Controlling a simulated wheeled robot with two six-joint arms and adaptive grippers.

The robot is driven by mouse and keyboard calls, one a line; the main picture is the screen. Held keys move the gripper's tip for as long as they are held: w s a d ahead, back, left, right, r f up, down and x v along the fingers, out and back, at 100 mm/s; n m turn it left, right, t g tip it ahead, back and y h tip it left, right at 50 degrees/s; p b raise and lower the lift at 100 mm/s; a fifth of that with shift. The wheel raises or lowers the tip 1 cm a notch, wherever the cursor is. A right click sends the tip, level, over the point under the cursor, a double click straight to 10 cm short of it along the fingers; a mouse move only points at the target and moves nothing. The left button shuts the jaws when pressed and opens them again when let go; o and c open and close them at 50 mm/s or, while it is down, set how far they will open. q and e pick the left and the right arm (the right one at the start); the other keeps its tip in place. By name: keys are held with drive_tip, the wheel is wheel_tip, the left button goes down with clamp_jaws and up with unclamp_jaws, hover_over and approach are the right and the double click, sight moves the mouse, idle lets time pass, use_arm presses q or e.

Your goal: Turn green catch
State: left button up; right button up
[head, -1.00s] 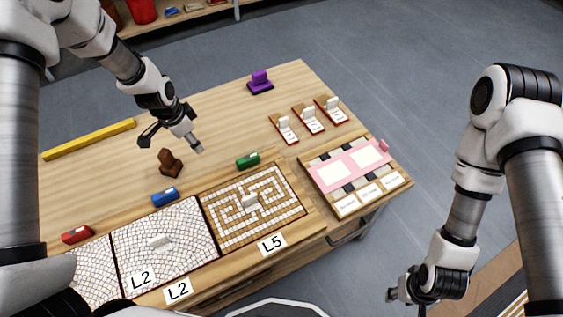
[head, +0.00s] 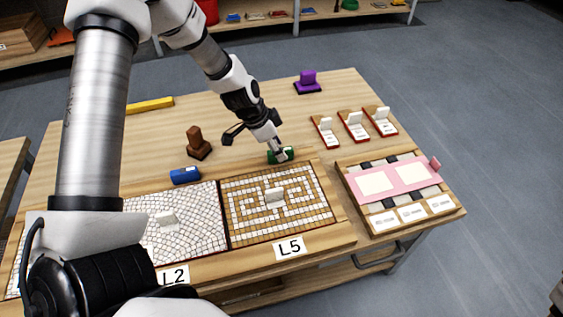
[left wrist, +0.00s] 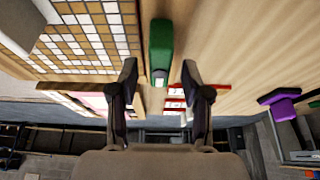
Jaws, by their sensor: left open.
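The green catch (head: 288,154) sits on the table just behind the L5 mosaic panel (head: 281,237), partly hidden by my left gripper in the head view. My left gripper (head: 258,147) is over the catch. In the left wrist view the green catch (left wrist: 161,45) lies ahead of and between the two spread fingers of the left gripper (left wrist: 162,82). The fingers are open and nothing is between their tips that they grip. My right gripper does not show now.
A blue catch (head: 185,175) sits behind the neighbouring L2 panel (head: 195,245). A brown stamp-like block (head: 198,146) stands left of my gripper. A purple block (head: 307,83), small card stands (head: 353,127) and a pink board (head: 395,180) are to the right.

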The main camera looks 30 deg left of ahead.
use_arm(q)
drive_tip(key=shift+b+x, duration=0.45)
drive_tip(key=shift+x, duration=0.6)
drive_tip(key=shift+f, duration=0.15)
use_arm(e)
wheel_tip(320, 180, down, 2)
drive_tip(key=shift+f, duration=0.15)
use_arm(q)
clamp_jaws()
